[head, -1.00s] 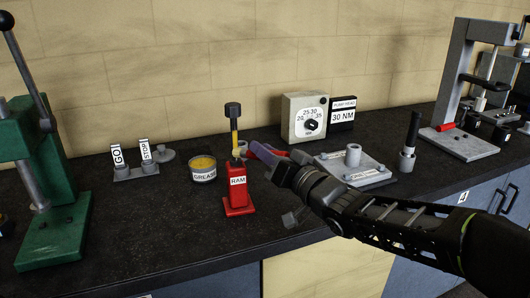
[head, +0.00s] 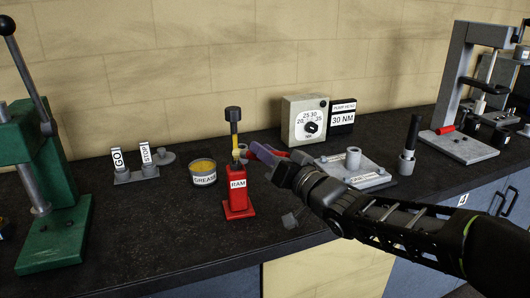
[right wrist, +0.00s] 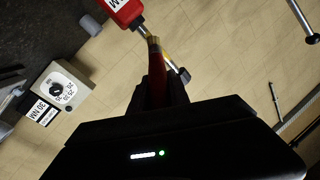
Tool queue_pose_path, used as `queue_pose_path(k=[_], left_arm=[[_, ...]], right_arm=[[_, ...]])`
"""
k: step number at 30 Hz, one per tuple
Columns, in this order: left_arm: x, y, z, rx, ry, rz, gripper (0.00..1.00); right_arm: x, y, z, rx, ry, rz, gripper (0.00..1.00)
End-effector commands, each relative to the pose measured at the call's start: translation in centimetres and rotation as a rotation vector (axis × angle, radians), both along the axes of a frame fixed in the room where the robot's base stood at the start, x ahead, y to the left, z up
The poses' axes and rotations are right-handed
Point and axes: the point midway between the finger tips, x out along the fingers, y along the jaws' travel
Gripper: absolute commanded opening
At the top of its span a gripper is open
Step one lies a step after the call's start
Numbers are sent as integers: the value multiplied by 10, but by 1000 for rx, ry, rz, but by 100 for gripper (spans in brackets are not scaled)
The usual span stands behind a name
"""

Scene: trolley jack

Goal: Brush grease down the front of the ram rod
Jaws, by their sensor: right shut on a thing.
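The red ram (head: 238,200) stands upright on the bench with its RAM label facing me. Its rod (head: 234,128) rises from the top, with yellow along its front and a dark head. My right gripper (head: 267,155) is to the right of the ram, shut on the red-handled brush (right wrist: 157,75). In the right wrist view the brush's brass-coloured end lies at the lower part of the rod (right wrist: 168,57), close to the ram body (right wrist: 122,10). I cannot tell whether the bristles touch it. The open grease tin (head: 204,174) stands left of the ram. My left gripper is not in view.
A green press (head: 45,190) stands at the left, near the GO and STOP blocks (head: 131,168). A dial box (head: 303,120) and a 30 NM sign (head: 342,117) stand behind. A grey plate (head: 375,178) lies beyond my right wrist.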

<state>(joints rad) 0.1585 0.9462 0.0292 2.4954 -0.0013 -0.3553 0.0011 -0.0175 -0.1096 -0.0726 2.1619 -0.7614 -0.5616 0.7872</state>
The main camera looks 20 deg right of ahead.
Motion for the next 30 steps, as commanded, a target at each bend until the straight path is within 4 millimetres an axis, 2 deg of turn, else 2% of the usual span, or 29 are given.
queue_pose_path(k=[30], left_arm=[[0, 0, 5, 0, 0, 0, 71]], right_arm=[[1, 0, 8, 0, -1, 0, 0]])
